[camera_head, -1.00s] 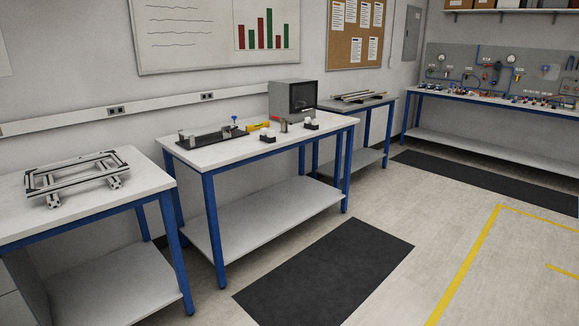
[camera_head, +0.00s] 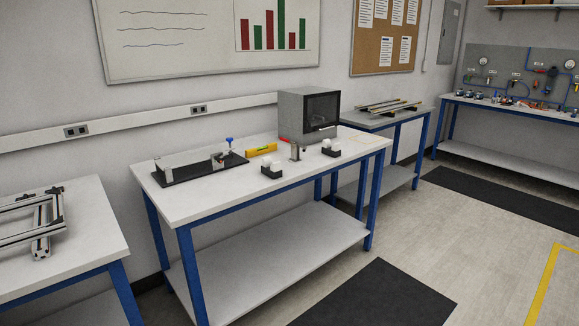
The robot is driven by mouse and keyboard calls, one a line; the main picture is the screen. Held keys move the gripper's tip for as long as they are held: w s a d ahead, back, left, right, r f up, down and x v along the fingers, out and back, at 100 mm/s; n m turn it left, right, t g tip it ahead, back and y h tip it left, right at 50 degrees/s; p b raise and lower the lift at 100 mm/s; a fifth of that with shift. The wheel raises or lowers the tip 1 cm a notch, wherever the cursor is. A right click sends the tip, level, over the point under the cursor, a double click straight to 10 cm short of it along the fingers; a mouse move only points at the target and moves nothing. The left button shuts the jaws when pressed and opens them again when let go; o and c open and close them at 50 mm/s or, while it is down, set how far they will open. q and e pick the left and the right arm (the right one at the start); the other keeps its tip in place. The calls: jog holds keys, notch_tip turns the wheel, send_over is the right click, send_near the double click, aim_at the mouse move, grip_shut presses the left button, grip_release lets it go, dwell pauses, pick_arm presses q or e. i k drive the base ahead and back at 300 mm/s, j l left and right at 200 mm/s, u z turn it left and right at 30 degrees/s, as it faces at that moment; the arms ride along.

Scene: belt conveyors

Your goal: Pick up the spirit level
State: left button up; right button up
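The spirit level (camera_head: 262,150) is a short yellow bar lying on the white top of the middle workbench (camera_head: 205,205). It lies behind two small black holders, between a black plate fixture on its left and a grey box-shaped machine on its right. It appears unobstructed. Neither of my grippers shows in the head view.
The black fixture (camera_head: 200,168) carries metal blocks and a blue-knobbed part. The grey machine (camera_head: 309,113) stands at the back right. A metal frame (camera_head: 35,220) lies on the left bench. Floor in front is clear.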

aim_at(252, 152)
jog(key=i+l+u, duration=0.2)
jog(key=i, duration=0.3)
jog(key=i+l+u, duration=0.2)
jog(key=i+l, duration=0.15)
jog(key=i, duration=0.15)
jog(key=i+z, duration=0.2)
jog(key=i+l, duration=0.05)
jog(key=i, duration=0.1)
